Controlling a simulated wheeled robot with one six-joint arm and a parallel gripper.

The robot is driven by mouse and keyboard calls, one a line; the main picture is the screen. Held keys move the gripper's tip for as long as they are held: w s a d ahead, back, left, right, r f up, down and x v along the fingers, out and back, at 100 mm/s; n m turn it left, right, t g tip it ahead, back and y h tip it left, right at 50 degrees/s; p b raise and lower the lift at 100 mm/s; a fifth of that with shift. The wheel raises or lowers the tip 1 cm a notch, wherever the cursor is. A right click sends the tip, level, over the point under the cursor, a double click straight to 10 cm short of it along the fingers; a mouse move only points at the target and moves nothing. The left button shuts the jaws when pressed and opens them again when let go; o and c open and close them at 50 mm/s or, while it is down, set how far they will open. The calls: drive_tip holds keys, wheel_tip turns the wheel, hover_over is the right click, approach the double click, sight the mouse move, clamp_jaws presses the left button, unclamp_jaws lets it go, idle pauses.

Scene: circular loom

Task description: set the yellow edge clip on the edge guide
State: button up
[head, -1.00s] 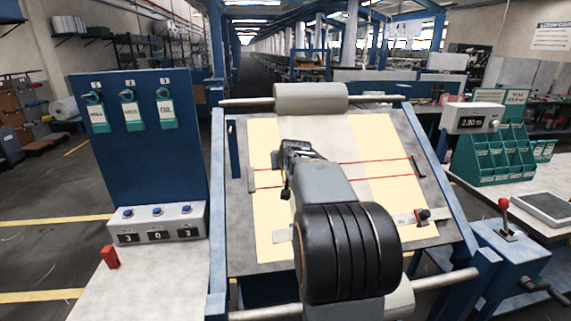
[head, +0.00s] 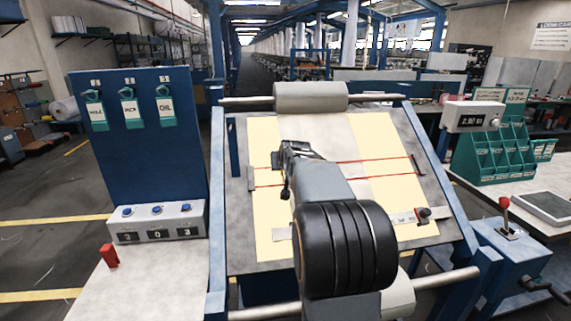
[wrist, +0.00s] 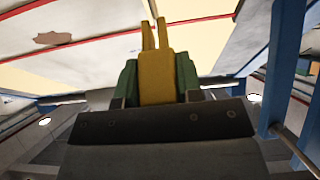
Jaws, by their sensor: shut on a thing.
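The yellow edge clip (wrist: 157,75) is a forked piece with two prongs pointing up in the wrist view. My gripper (wrist: 157,92) is shut on its body, with a green pad on either side. The prongs point toward the pale cloth and look apart from it, though the gap is hard to judge. In the head view my gripper (head: 291,152) is over the left part of the slanted board, and the clip is hidden there. I cannot tell for certain which part is the edge guide; a short dark bar (head: 251,179) stands at the cloth's left edge.
The slanted board (head: 238,215) carries pale cloth (head: 392,140) crossed by red lines. A roller (head: 311,97) spans its top. A ruler strip with a clamp (head: 422,214) lies at lower right. Blue frame rails (head: 436,170) flank the board.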

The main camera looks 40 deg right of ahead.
drive_tip(key=shift+w+d+f+b, duration=0.15)
drive_tip(key=shift+w+f+b, duration=0.2)
drive_tip(key=shift+f, duration=0.15)
idle(0.7)
drive_tip(key=shift+w+d+f+b, duration=0.2)
drive_tip(key=shift+w+f+b, duration=0.25)
drive_tip(key=shift+f, duration=0.25)
drive_tip(key=o, duration=1.1)
drive_tip(key=b+v, duration=0.1)
drive_tip(key=v, duration=1.2)
drive_tip(key=shift+s+a+r+b, duration=0.1)
drive_tip(key=shift+s+r+b, duration=0.1)
drive_tip(key=shift+s+b, duration=0.2)
